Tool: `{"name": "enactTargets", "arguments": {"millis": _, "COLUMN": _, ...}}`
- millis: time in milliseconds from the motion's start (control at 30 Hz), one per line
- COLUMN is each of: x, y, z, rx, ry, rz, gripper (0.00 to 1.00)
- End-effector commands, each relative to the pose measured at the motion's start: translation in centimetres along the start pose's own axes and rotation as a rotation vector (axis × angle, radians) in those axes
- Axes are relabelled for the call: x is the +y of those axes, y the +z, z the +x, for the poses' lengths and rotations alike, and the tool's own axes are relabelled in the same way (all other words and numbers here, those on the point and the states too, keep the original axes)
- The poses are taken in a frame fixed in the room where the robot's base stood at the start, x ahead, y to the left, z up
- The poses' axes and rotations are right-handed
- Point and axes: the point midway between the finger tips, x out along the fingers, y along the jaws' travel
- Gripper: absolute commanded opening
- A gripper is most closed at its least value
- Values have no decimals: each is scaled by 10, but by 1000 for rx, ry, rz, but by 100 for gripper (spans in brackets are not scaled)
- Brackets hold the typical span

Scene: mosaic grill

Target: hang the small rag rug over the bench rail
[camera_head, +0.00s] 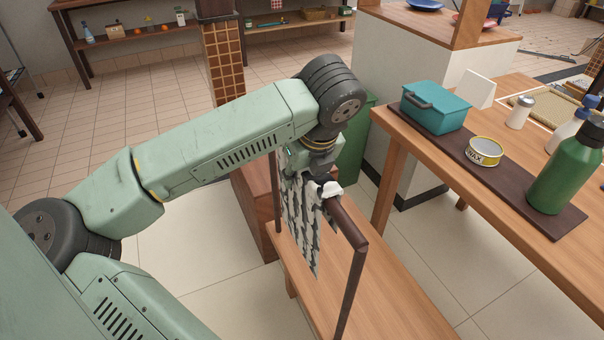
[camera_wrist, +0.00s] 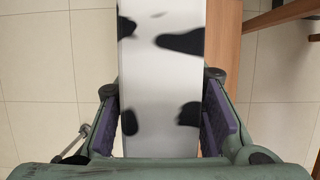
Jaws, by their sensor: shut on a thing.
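The small rag rug (camera_head: 300,215), white with black patches, hangs down beside the left side of the bench rail (camera_head: 347,222). My gripper (camera_head: 325,182) is at the rug's top edge, close to the far part of the rail, and is shut on the rug. In the wrist view the rug (camera_wrist: 160,75) fills the space between the two fingers (camera_wrist: 163,115). A white bit of it shows at the rail top; I cannot tell whether any hangs down the far side. The bench seat (camera_head: 390,305) lies below. My arm hides part of the rug's top.
A wooden table (camera_head: 420,160) on the right holds a teal box (camera_head: 435,107), a wax tin (camera_head: 485,151), a white shaker (camera_head: 520,111) and a green bottle (camera_head: 565,175). A tiled pillar (camera_head: 224,60) stands behind my arm. Tiled floor is clear at left.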

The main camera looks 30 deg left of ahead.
Motion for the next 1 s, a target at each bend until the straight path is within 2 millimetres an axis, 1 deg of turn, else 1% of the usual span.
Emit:
{"name": "enactTargets", "arguments": {"millis": 333, "x": 0, "y": 0, "z": 0, "rx": -1, "ry": 0, "rz": 0, "gripper": 0}}
{"name": "enactTargets", "arguments": {"millis": 367, "x": 0, "y": 0, "z": 0, "rx": -1, "ry": 0, "rz": 0, "gripper": 36}}
{"name": "enactTargets", "arguments": {"millis": 700, "x": 0, "y": 0, "z": 0, "rx": -1, "ry": 0, "rz": 0, "gripper": 58}}
{"name": "enactTargets", "arguments": {"millis": 1000, "x": 0, "y": 0, "z": 0, "rx": 0, "ry": 1, "rz": 0, "gripper": 58}}
